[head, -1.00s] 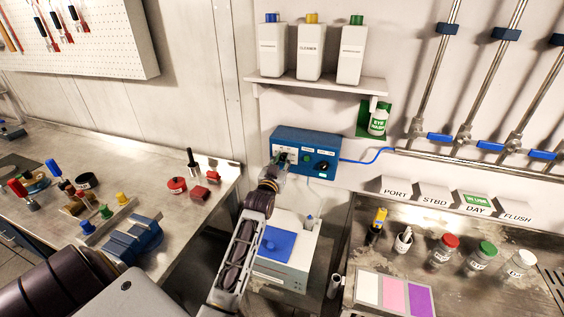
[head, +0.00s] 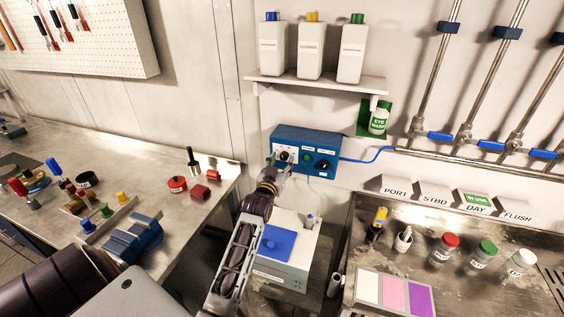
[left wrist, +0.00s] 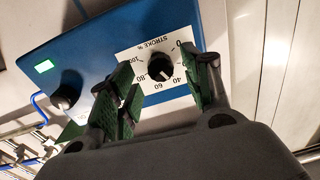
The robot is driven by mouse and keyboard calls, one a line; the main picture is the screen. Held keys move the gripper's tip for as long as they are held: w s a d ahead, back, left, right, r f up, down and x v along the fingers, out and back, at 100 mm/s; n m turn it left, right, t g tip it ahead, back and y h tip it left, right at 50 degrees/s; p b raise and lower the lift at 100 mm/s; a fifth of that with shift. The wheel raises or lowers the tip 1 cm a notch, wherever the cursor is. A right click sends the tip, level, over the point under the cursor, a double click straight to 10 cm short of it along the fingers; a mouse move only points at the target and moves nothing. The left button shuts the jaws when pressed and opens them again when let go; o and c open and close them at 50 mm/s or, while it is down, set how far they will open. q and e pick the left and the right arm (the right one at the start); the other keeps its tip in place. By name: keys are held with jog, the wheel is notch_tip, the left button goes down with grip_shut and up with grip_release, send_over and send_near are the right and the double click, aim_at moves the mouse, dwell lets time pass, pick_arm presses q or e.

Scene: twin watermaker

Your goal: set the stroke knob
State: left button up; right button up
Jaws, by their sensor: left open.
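The stroke knob (left wrist: 160,67) is a black knob on a white dial plate marked "STROKE %" (left wrist: 143,50) in the left wrist view. Its white mark points roughly between 40 and 60. The plate sits on the left part of the blue control box (head: 300,135) on the wall in the head view. My left gripper (head: 279,164) is just below and in front of the knob. Its green-padded fingers (left wrist: 167,92) are open, one on each side of the knob in the wrist picture, with visible space around it. The right finger hides part of the scale. My right gripper is not seen.
A second black knob (head: 323,166) and a green lamp (head: 307,157) are on the same box. A blue cable (head: 370,160) leaves it to the right. A shelf with bottles (head: 315,84) is above; a white unit with a blue top (head: 275,245) stands below.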

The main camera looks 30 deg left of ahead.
pick_arm(q)
jog(key=v, duration=1)
jog(key=shift+s, duration=0.2)
dwell(0.3)
jog(key=shift+f, duration=0.1)
dwell(0.4)
